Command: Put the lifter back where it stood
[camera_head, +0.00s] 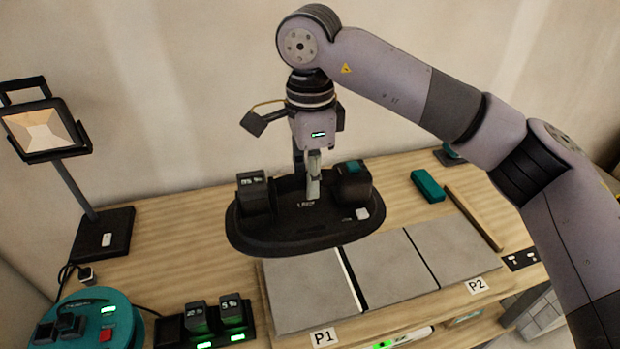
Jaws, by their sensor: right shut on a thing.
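The lifter (290,232) is a black oval plate with two black blocks on top, the right one with a teal cap, and a small screen. My right gripper (313,172) points down at its middle and is shut on it, between the two blocks. The grasped part is mostly hidden by the fingers. The lifter is at the back middle of the wooden table (180,225), its front edge overlapping the rear of the grey tiles (305,290) in the picture. I cannot tell whether its underside touches anything. My left gripper is not in view.
A work lamp (45,130) stands at the left. A teal round device (110,310) and a black charger (168,331) with two packs are at front left. A teal block (427,186) and a wooden strip (473,217) lie right. P1 (324,337) and P2 (477,286) labels mark the front.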

